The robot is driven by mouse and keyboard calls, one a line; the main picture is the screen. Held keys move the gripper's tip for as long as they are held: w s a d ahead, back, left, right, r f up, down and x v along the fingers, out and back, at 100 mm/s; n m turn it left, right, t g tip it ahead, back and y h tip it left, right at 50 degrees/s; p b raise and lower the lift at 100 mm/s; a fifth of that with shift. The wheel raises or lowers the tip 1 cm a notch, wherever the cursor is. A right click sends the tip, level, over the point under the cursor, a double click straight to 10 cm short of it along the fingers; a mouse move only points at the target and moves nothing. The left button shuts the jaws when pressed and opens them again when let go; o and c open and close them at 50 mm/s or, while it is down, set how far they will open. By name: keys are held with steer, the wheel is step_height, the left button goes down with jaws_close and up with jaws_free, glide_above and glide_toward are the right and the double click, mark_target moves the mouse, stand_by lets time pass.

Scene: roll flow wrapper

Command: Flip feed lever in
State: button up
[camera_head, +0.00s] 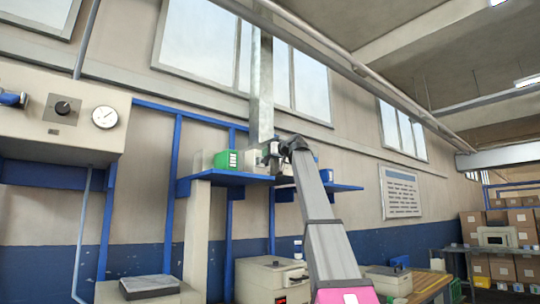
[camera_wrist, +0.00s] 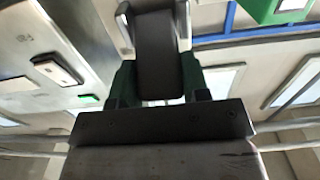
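I cannot pick out the feed lever for certain. A blue-ended handle (camera_head: 12,99) sticks out at the far left of a cream machine housing (camera_head: 30,135), cut by the picture edge. My gripper (camera_head: 273,150) is high, at the end of my raised arm, in front of the shelf and well to the right of that handle. In the wrist view my gripper (camera_wrist: 154,18) shows light finger ends either side of a dark grey piece. I cannot tell whether that piece is held or part of the gripper.
A black knob (camera_head: 62,108) and a round gauge (camera_head: 105,117) sit on the housing. A grey vertical post (camera_head: 262,90) stands close behind my gripper. Cream machines (camera_head: 272,280) stand below.

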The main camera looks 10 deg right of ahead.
jaws_close()
